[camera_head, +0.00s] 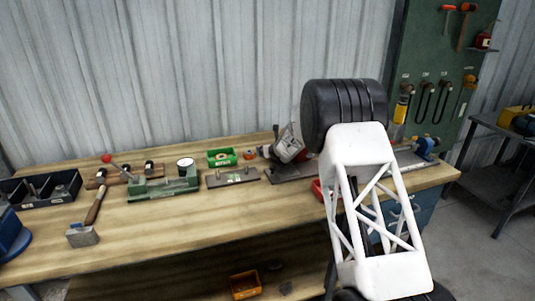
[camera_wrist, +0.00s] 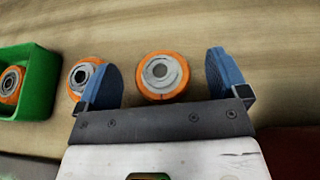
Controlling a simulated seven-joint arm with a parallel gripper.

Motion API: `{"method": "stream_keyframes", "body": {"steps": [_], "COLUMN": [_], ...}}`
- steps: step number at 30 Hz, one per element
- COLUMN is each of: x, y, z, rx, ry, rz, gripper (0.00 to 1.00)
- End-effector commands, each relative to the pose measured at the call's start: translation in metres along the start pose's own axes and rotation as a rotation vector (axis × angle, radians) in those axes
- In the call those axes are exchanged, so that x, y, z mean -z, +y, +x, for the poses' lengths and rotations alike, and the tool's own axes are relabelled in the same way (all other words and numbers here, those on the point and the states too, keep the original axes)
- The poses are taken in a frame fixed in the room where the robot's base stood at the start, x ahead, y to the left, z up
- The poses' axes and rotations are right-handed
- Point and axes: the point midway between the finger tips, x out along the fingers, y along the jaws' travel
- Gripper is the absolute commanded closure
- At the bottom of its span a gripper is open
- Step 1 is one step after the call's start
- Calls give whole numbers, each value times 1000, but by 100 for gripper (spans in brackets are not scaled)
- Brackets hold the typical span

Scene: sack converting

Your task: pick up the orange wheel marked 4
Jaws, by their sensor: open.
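In the wrist view, an orange wheel (camera_wrist: 162,76) with a grey hub lies on the wooden bench between the two blue fingers of my gripper (camera_wrist: 163,72). The fingers stand apart, with a gap on each side of this wheel. A second orange wheel (camera_wrist: 78,78) lies just left of the left finger, which covers part of it. A third orange wheel (camera_wrist: 11,82) is in a green bin at the left edge. I cannot read a number on any wheel. In the head view, an orange wheel (camera_head: 249,154) shows beside the green bin; my arm hides my gripper.
The green bin (camera_head: 221,163) stands at the back of the bench (camera_head: 215,212). A green fixture (camera_head: 163,188), a hammer (camera_head: 83,235) and a dark tray (camera_head: 42,196) are to the left. A grey machine (camera_head: 289,150) is right of the wheels. The bench front is clear.

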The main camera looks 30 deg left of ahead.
Motion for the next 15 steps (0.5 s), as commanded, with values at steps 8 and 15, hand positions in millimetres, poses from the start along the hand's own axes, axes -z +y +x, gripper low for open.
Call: {"method": "stream_keyframes", "body": {"steps": [8, 15], "x": [1, 0], "y": [0, 0], "z": [16, 17], "rx": [0, 0], "ry": [1, 0], "rz": [0, 1], "gripper": [7, 7]}}
